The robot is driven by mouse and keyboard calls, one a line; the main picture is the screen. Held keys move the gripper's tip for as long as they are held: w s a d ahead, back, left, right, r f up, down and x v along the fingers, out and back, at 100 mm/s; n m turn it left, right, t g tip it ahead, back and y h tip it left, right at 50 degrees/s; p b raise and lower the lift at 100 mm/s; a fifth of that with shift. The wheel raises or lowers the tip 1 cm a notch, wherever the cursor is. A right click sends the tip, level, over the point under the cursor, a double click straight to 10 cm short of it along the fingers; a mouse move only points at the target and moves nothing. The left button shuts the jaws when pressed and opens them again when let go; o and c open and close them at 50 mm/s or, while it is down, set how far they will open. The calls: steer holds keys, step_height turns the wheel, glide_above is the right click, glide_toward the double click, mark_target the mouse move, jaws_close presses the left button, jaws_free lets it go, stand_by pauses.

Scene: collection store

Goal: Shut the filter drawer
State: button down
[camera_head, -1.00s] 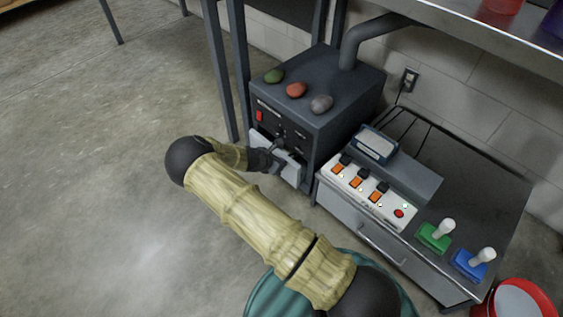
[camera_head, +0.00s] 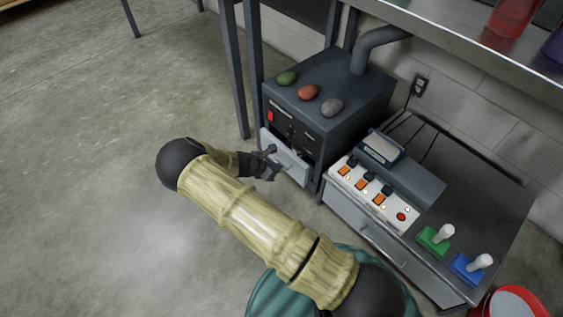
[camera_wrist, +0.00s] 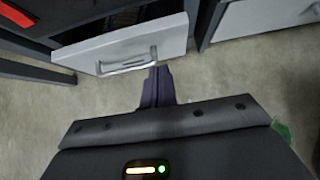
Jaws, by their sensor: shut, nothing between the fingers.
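The filter drawer (camera_head: 290,165) has a light grey front and sits low in the dark box-shaped machine (camera_head: 325,115). In the wrist view the drawer (camera_wrist: 172,36) stands partly out, with a strip of its inside visible behind the front. Its pale bar handle (camera_wrist: 128,65) faces me. My gripper (camera_head: 270,163) is in front of the drawer and covers part of its face in the head view. In the wrist view my gripper's dark fingers (camera_wrist: 156,72) are together and empty, just below and right of the handle. Whether they touch the front is unclear.
Three stones, green (camera_head: 287,78), red (camera_head: 309,92) and grey (camera_head: 332,107), lie on the machine. A cabinet (camera_head: 365,235) with a switch panel (camera_head: 376,193) stands close on the right. Table legs (camera_head: 236,75) rise behind left. The floor (camera_head: 90,200) at left is clear.

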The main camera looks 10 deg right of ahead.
steer(key=p+v, duration=0.1)
steer(key=v, duration=0.4)
steer(key=shift+a+f, duration=0.1)
steer(key=shift+a, duration=0.2)
steer(key=shift+w, duration=0.1)
steer(key=s+d+r+m+y+p, duration=0.2)
steer(key=s+r+m, duration=0.5)
steer(key=r, duration=0.4)
steer(key=s+d+r+m+g+y+p, duration=0.1)
steer(key=s+d+r+m, duration=0.4)
steer(key=r, duration=0.7)
steer(key=s+d+r+m+g+y+p, duration=0.1)
steer(key=s+d+r+m+y+p, duration=0.2)
steer(key=s+r+m, duration=0.6)
step_height(320, 180, up, 3)
steer(key=m+y, duration=0.1)
steer(key=m, duration=0.2)
steer(key=shift+s+d+y+p, duration=0.2)
steer(key=shift+d+y+p, duration=0.1)
steer(key=shift+d+p, duration=0.1)
steer(key=shift+w+a+r, duration=0.1)
